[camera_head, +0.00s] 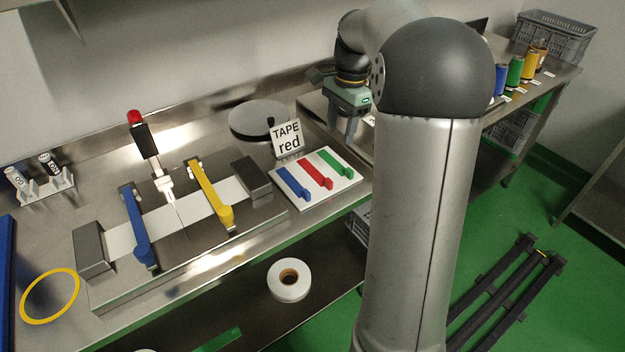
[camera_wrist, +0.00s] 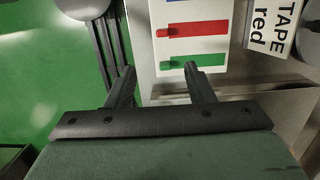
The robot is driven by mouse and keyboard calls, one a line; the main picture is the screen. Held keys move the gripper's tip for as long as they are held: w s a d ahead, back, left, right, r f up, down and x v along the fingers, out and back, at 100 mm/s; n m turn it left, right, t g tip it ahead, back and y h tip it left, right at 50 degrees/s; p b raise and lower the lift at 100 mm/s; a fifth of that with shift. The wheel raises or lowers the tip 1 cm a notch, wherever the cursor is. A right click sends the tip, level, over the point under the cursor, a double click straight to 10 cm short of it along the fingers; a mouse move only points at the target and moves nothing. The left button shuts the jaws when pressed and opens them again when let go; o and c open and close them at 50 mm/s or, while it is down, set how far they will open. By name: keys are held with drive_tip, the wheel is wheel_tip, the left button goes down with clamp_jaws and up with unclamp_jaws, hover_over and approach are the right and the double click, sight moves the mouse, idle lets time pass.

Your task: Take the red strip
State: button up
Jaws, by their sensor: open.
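The red strip (camera_head: 314,175) lies on a white board (camera_head: 329,192) between a blue strip (camera_head: 293,183) and a green strip (camera_head: 336,164). Each strip has a small raised tab at one end. In the wrist view the red strip (camera_wrist: 198,28) is near the top, beyond the green strip (camera_wrist: 196,60). My gripper (camera_head: 347,135) is open and empty, above the bench just beyond the board's right end. In the wrist view its fingertips (camera_wrist: 160,71) are apart, with one fingertip near the green strip's edge. The red strip is uncovered and apart from the gripper.
A sign reading "TAPE red" (camera_head: 287,139) stands behind the board. To the left is a fixture with a white band (camera_head: 180,218), a blue clamp (camera_head: 136,225) and a yellow clamp (camera_head: 211,194). A grey disc (camera_head: 257,117) lies behind. Coloured containers (camera_head: 514,71) stand far right.

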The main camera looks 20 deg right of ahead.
drive_tip(key=p, duration=0.1)
hover_over(329, 180)
drive_tip(key=d, duration=0.1)
wheel_tip(329, 180, down, 10)
drive_tip(key=shift+d+r, duration=0.1)
drive_tip(key=shift+r, duration=0.1)
drive_tip(key=shift+w+a+f+p, duration=0.15)
drive_tip(key=shift+f+p, duration=0.1)
drive_tip(key=shift+f, duration=0.7)
drive_tip(key=shift+s+a+f+p, duration=0.1)
drive_tip(key=shift+a+f+p, duration=0.15)
drive_tip(key=shift+f, duration=0.7)
drive_tip(key=shift+w+a+f+p, duration=0.1)
drive_tip(key=shift+f+p, duration=0.2)
drive_tip(key=shift+f, duration=0.65)
clamp_jaws()
